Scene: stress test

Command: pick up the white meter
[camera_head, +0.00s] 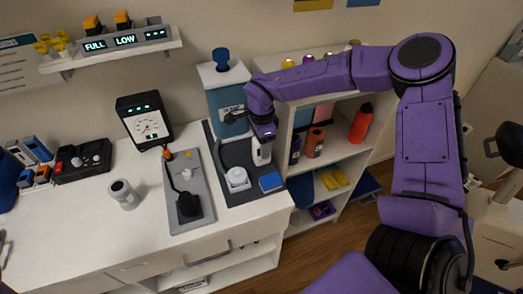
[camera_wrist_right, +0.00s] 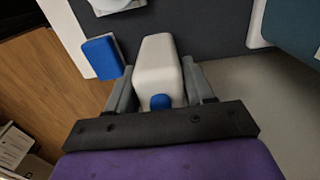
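The white meter (camera_head: 261,152) is a pale block that hangs below my right gripper (camera_head: 264,132) at the back of the dark mat. In the right wrist view the white meter (camera_wrist_right: 158,70) has a blue button at its near end and sits between the two grey fingers of my right gripper (camera_wrist_right: 161,88). The fingers lie close along both its sides, so the gripper looks shut on it. Whether its lower end is clear of the mat cannot be told. My left gripper is not in view.
The dark mat (camera_head: 217,157) bears a white round device (camera_head: 237,179) and a blue block (camera_head: 271,182). Left are a grey panel with a lever (camera_head: 204,212), a black gauge (camera_head: 147,122) and a grey cylinder (camera_head: 124,194). A dispenser (camera_head: 226,95) stands behind; shelves (camera_head: 345,150) are right.

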